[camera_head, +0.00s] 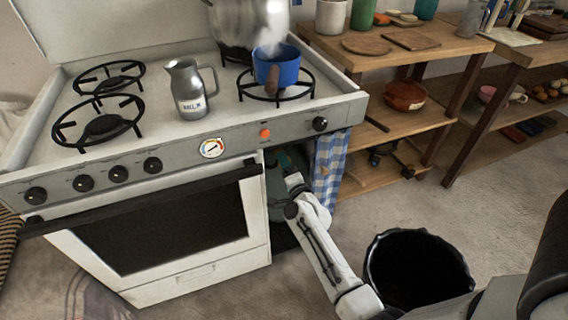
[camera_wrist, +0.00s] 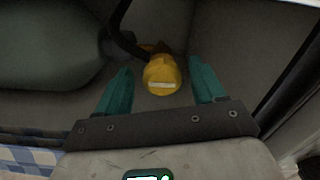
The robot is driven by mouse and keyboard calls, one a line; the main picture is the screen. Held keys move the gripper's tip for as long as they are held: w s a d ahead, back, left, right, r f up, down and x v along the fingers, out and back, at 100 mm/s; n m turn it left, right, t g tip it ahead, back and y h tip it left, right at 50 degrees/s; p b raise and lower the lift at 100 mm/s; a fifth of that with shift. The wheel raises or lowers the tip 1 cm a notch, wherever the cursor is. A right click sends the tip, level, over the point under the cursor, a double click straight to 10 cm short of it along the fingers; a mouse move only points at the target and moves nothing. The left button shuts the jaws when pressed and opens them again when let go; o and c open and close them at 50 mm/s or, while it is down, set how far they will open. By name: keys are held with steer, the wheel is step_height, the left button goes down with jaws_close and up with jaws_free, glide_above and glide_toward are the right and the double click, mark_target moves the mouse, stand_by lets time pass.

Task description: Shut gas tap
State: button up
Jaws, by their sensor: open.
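The gas tap (camera_wrist: 161,76) shows in the wrist view as a round yellow knob with a pale bar across its face. A black hose runs up beside it. The grey-green gas cylinder (camera_wrist: 45,45) lies to its left in that view. My gripper (camera_wrist: 160,67) is open, with one teal finger on each side of the tap. I see gaps between the fingers and the tap. In the head view my gripper (camera_head: 284,160) reaches into the opening beside the oven, near the cylinder (camera_head: 277,192). The tap is hidden there.
The white stove (camera_head: 190,280) stands left of the opening. A blue checked cloth (camera_head: 328,168) hangs at its right edge. On top are a steaming blue pan (camera_head: 288,68), a metal pot (camera_head: 238,25) and a jug (camera_head: 188,88). A black bin (camera_head: 372,262) stands right of my arm.

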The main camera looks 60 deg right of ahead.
steer(key=p+v, duration=0.3)
steer(key=v, duration=0.6)
steer(key=shift+s+a, duration=0.2)
steer(key=shift+s, duration=0.05)
steer(key=w+a+f+n+g+y, duration=0.1)
steer(key=a+f+n+g+y, duration=0.15)
steer(key=a+n+y, duration=1.3)
steer(key=s+a+r+n+g+h, duration=0.1)
steer(key=s+a+n+g+h, duration=0.35)
steer(key=s+a+g, duration=0.45)
steer(key=s+d+r+n+g, duration=0.1)
steer(key=s+r+n+g, duration=0.15)
steer(key=s, duration=0.65)
step_height(320, 180, up, 14)
steer(key=p, duration=1.4)
steer(key=shift+s+d+r+t, duration=0.15)
steer(key=shift+s+r+t, duration=0.1)
steer(key=shift+s+t, duration=0.05)
